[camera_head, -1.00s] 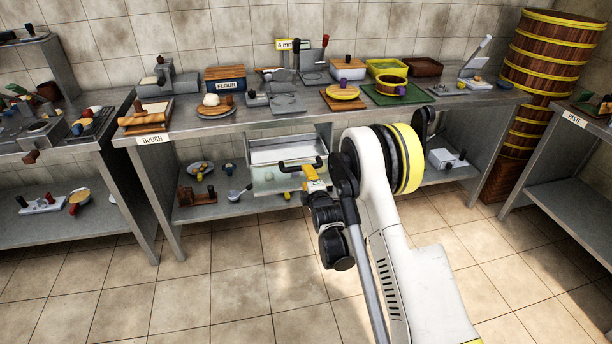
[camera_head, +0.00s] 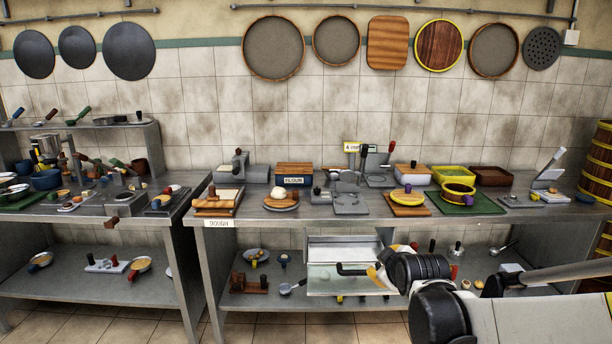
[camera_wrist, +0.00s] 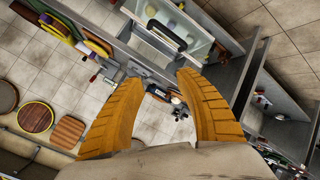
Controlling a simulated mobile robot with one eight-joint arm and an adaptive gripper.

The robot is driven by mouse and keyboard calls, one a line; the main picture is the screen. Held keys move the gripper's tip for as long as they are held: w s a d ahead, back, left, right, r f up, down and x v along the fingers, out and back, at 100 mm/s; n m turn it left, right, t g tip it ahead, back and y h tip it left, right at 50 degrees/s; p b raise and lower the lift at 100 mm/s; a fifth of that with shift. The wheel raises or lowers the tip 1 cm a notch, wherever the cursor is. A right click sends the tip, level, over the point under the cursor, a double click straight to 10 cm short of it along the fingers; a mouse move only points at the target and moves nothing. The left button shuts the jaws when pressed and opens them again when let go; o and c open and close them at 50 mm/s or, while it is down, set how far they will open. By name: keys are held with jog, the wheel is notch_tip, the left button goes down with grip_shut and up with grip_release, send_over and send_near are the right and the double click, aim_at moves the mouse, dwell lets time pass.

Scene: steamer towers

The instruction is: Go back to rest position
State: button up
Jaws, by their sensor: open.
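My gripper shows in the wrist view (camera_wrist: 160,105) as two ribbed orange fingers, spread apart with nothing between them. In the head view my gripper (camera_head: 376,276) is small and partly hidden behind my dark wrist. It is in front of the steel bench, near a glass-fronted box with a black handle (camera_head: 352,269). The box sits under the bench top and is also in the wrist view (camera_wrist: 172,32). I cannot tell from the head view whether the fingers touch the handle; in the wrist view they look apart from it.
The steel bench (camera_head: 270,216) carries a flour box (camera_head: 294,174), a dough board (camera_head: 217,204), a green tray (camera_head: 480,207) and several tools. Another bench (camera_head: 90,212) stands at left. Stacked wooden steamers (camera_head: 598,165) stand at right. Pans and boards hang on the wall.

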jog(key=s+m+g, duration=0.4)
jog(key=s+m, duration=0.5)
jog(key=s, duration=2)
jog(key=shift+s+f, duration=0.3)
jog(key=shift+f, duration=0.05)
